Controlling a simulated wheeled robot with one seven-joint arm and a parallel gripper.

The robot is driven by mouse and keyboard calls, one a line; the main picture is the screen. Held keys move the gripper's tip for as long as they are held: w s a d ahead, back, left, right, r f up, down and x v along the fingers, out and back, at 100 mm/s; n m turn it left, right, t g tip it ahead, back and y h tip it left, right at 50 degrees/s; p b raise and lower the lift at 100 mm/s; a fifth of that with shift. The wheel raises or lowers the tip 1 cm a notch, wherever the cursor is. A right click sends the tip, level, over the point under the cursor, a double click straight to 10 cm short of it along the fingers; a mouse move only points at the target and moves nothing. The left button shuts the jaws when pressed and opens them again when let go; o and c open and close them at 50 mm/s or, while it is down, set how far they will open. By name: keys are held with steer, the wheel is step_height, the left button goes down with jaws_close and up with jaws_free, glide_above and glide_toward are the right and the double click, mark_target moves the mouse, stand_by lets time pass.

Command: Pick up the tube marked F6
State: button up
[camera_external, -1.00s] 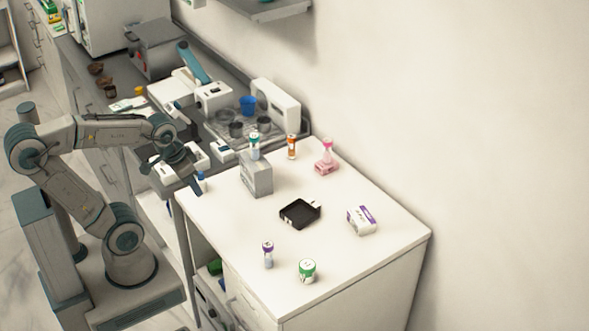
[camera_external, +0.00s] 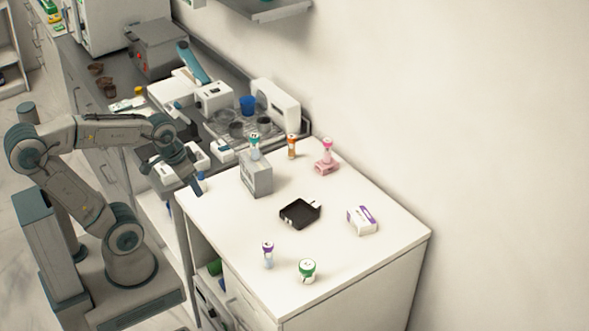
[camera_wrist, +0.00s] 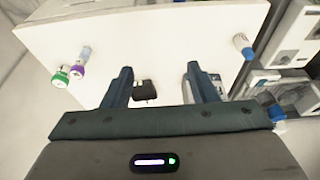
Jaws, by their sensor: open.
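I cannot read F6 on any tube. In the external view, a purple-capped tube (camera_external: 268,254) and a wider green-capped tube (camera_external: 307,271) stand at the table's front. A green-capped tube (camera_external: 254,146) is at the grey block, an orange tube (camera_external: 292,147) stands behind, and a pink-topped tube (camera_external: 326,150) is in a pink holder. A small blue-and-white tube (camera_external: 202,184) is partly hidden by my gripper (camera_external: 195,189) at the table's left corner. My gripper also shows in the wrist view (camera_wrist: 160,70), open and empty, with its fingers apart.
The white table (camera_external: 235,255) carries a grey block (camera_external: 257,178), a black tray (camera_external: 300,215) and a white-and-purple box (camera_external: 362,221). A crowded counter with lab equipment (camera_external: 215,97) adjoins at the back left. The table's front right is clear.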

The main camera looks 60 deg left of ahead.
steer(key=w+a+r+m, duration=0.1)
steer(key=w+r+m, duration=0.1)
steer(key=w+r, duration=0.35)
steer(key=w+a+r+m, duration=0.1)
steer(key=w+r+m, duration=0.1)
steer(key=w, duration=0.7)
steer(key=m+g+p, duration=0.2)
steer(key=m+g, duration=0.1)
steer(key=m, duration=0.9)
glide_above(291, 137)
steer(key=f, duration=1.1)
steer(key=shift+d+f, duration=0.25)
steer(key=shift+f, duration=0.1)
steer(key=shift+a+f+m+b, duration=0.15)
steer(key=shift+f+m+b, duration=0.15)
steer(key=shift+f, duration=0.35)
step_height(291, 137, down, 7)
steer(key=shift+f+b, duration=0.15)
steer(key=shift+b, duration=0.35)
steer(key=shift+w+a+f+p, duration=0.1)
steer(key=shift+f+p, duration=0.3)
steer(key=shift+f, duration=1)
steer(key=shift+w+a+f+p, duration=0.1)
steer(key=shift+f+p, duration=0.3)
steer(key=shift+f, duration=1)
